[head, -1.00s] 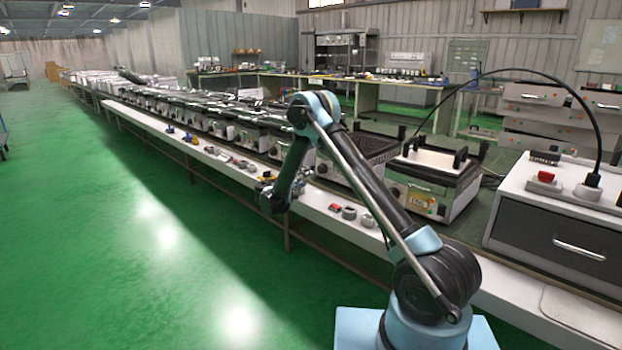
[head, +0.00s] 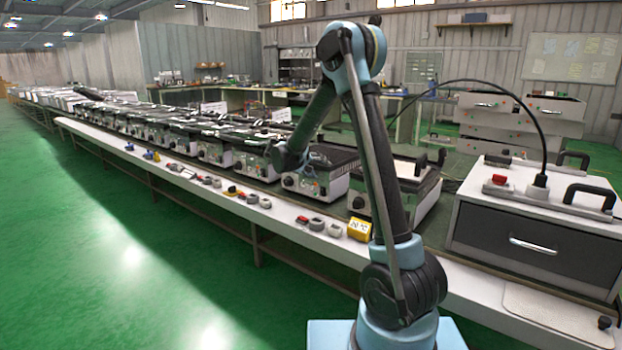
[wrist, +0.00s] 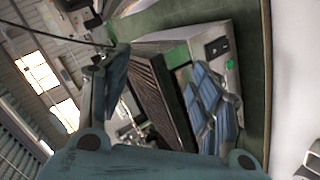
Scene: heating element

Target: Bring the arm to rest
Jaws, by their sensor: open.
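My arm (head: 385,150) rises from its base at the lower middle of the head view, bends at a high elbow and slopes down to the left. Its wrist end (head: 290,155) hangs in front of a machine on the bench; the fingers are not clear there. In the wrist view my gripper (wrist: 157,70) is open, with two blue fingers wide apart. No held object shows between them. A grill machine with a dark ribbed plate (wrist: 160,95) is seen beyond the fingers; I cannot tell the exact gap.
A long row of machines lines the bench. Its white front ledge (head: 300,215) carries small parts and a yellow block (head: 359,230). A white-topped unit with a dark drawer (head: 520,240) and a looping black cable stands right. The green floor (head: 110,260) at left is clear.

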